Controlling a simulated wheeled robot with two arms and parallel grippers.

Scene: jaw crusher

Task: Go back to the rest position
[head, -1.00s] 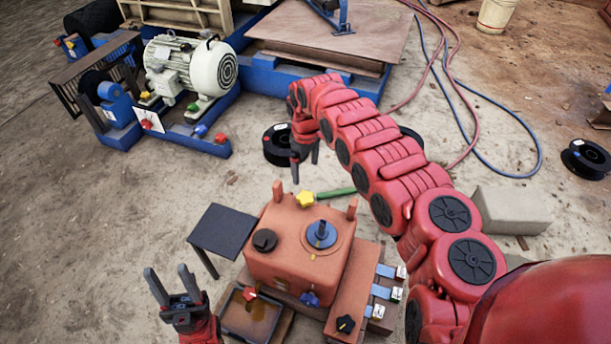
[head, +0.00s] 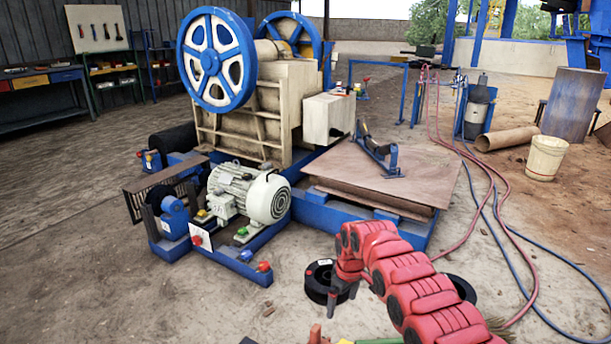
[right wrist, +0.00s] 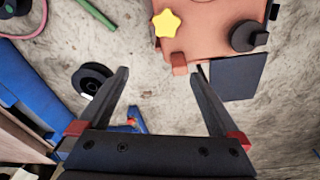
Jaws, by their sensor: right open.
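My right arm reaches forward from the lower right in the head view, with the right gripper (head: 341,300) pointing down near a black spool (head: 318,280) on the ground. In the right wrist view the right gripper (right wrist: 163,75) has its two dark fingers spread apart, with nothing between them. Below and ahead of it is an orange box (right wrist: 205,40) with a yellow star knob (right wrist: 165,22) and a black round knob (right wrist: 247,36). My left gripper is not in either view now.
The jaw crusher (head: 262,110), with a blue flywheel (head: 214,60), stands at the back left. A cream motor (head: 250,192) sits in front. A brown plate (head: 385,182) lies on a blue frame. Red and blue hoses (head: 512,232) run along the right.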

